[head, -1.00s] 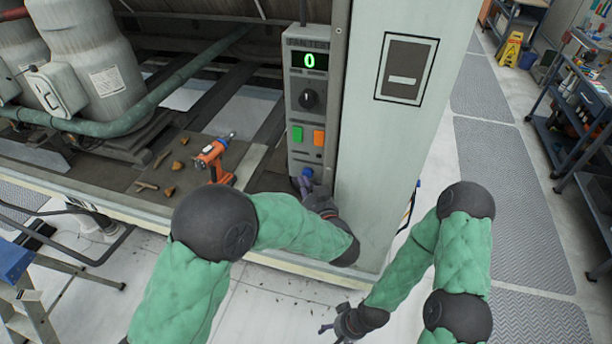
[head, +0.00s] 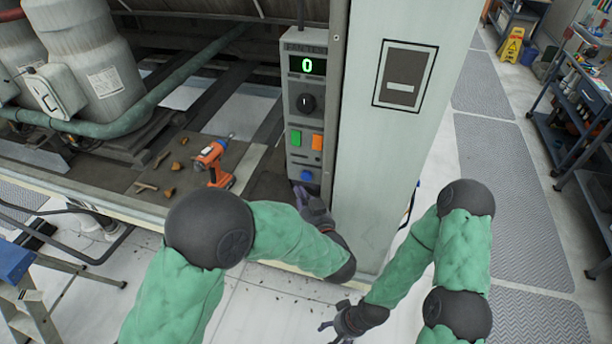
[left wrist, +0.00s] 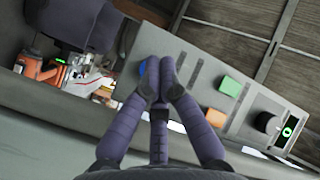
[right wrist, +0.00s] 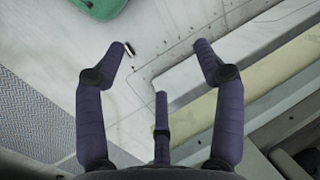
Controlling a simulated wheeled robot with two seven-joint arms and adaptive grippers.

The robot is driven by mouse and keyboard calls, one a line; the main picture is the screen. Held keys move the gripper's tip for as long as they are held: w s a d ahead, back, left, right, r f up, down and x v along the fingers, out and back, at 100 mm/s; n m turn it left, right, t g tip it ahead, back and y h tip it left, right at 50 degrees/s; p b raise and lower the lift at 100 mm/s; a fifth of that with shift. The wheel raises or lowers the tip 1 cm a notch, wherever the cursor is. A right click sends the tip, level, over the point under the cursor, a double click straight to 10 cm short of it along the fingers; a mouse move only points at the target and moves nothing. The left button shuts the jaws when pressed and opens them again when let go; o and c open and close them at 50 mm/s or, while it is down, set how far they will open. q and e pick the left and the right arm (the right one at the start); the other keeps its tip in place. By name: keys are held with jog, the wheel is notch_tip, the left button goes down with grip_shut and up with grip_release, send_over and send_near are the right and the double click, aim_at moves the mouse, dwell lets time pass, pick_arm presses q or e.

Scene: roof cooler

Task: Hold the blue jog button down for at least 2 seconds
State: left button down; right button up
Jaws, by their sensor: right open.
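The blue jog button (head: 306,176) is at the bottom of the grey fan test panel (head: 297,148). My left gripper (head: 301,191) is just below the button in the head view. Its fingers are together in the left wrist view (left wrist: 159,78), with nothing between them. I cannot tell whether they touch the panel. My right gripper (head: 325,328) is low, away from the panel. It is open and empty in the right wrist view (right wrist: 160,48).
Above the blue button are a green button (head: 296,138), an orange button (head: 317,142), a black knob (head: 305,103) and a display (head: 307,66) reading 0. A pale post (head: 385,150) stands right of the panel. An orange drill (head: 213,160) stands on the ledge to the left.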

pick_arm(q)
jog(key=shift+s+a+f, duration=0.15)
jog(key=shift+s+a, duration=0.05)
jog(key=shift+s, duration=0.3)
